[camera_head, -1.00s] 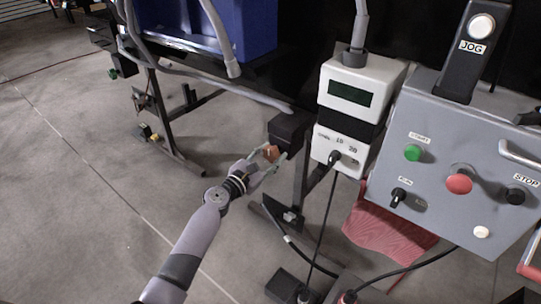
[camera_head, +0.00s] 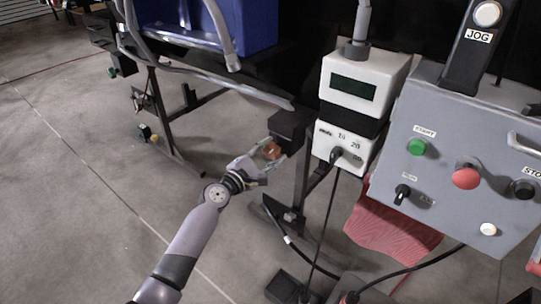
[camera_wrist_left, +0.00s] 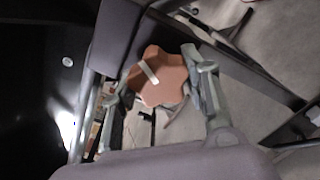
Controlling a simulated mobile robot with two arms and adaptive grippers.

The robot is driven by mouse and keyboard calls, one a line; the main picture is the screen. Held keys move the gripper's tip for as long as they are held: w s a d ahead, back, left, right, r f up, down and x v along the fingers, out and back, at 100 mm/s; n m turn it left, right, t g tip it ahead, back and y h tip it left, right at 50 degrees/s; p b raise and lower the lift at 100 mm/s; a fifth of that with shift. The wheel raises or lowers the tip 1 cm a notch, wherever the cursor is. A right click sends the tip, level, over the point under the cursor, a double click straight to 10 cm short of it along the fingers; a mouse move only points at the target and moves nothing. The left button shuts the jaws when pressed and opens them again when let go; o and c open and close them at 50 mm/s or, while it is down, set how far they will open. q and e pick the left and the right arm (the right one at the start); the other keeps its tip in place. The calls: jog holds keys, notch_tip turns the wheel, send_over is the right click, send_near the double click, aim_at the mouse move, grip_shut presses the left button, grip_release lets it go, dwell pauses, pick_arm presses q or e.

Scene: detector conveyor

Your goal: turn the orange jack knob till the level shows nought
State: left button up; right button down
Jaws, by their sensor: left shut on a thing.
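The orange jack knob (camera_head: 271,151) sits at the front of a black block (camera_head: 289,129) below the conveyor frame. In the left wrist view the knob (camera_wrist_left: 158,78) is lobed, with a pale stripe across its face. My left gripper (camera_head: 268,153) is shut on it, one finger on each side; the fingers also show in the left wrist view (camera_wrist_left: 160,88). The level is not clearly visible. A white unit with a dark display (camera_head: 353,89) stands right of the knob, and I cannot read any figure on it. My right gripper is not in view.
A grey control box (camera_head: 455,165) with buttons and a JOG post stands at the right. A red cloth (camera_head: 392,228) lies beneath it. A black cable hangs from the white unit. A blue crate (camera_head: 225,22) is at the back.

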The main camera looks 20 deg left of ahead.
pick_arm(q)
jog(key=m+b, duration=0.1)
jog(key=m, duration=0.3)
jog(key=shift+m, duration=0.4)
jog(key=shift+m+b, duration=0.3)
jog(key=shift+m, duration=0.2)
jog(key=m, duration=0.2)
jog(key=shift+m, duration=0.3)
jog(key=shift+m+b, duration=0.3)
jog(key=shift+m, duration=0.1)
jog(key=shift+r+m, duration=0.1)
jog(key=shift+m, duration=1.8)
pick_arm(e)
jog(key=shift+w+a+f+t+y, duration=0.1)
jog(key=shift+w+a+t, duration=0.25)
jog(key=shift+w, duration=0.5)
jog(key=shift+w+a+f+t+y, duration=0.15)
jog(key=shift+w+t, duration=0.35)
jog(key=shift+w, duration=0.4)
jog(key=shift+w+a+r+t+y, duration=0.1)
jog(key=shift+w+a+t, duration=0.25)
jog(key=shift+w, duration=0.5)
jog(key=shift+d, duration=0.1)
pick_arm(q)
jog(key=o, duration=1.2)
jog(key=shift+r, duration=0.1)
